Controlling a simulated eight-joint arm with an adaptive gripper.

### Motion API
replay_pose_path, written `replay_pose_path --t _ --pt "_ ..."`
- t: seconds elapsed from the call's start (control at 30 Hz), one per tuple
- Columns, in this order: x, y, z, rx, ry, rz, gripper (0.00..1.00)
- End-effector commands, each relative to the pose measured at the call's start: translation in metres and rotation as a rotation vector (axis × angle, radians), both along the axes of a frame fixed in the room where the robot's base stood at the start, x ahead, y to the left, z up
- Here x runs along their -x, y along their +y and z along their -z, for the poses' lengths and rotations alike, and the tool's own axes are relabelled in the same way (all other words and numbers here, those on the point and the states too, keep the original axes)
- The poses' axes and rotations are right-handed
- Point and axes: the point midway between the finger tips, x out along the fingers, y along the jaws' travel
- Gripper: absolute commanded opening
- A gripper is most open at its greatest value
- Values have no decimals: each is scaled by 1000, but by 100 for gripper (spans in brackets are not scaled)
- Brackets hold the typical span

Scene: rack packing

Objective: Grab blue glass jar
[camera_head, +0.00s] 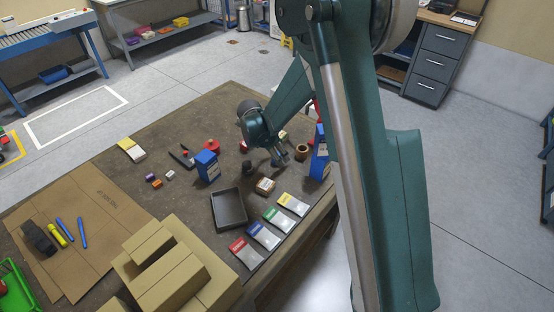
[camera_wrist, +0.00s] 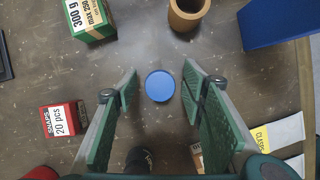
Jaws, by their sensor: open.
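A round blue top (camera_wrist: 160,86), which looks like the blue glass jar seen from straight above, is in the middle of the wrist view. My gripper (camera_wrist: 160,74) is open, with one finger to the left of the blue top and one to the right. Gaps show between the blue top and both fingers. In the head view my gripper (camera_head: 281,158) points down low over the brown table, left of a brown ring; the jar cannot be made out there.
The brown ring (camera_wrist: 187,12), a green-sided box (camera_wrist: 90,20), a red box (camera_wrist: 62,119) and a blue box (camera_wrist: 274,22) stand around the gripper. In the head view a black tray (camera_head: 217,212) and several labelled bags (camera_head: 279,220) lie nearer the front edge.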

Motion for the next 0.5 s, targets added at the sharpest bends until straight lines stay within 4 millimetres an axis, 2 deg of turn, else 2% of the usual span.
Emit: replay_pose_path --t 0.3,0.5 --pt "0 0 0 0 0 0 40" --pt "0 0 0 0 0 0 14"
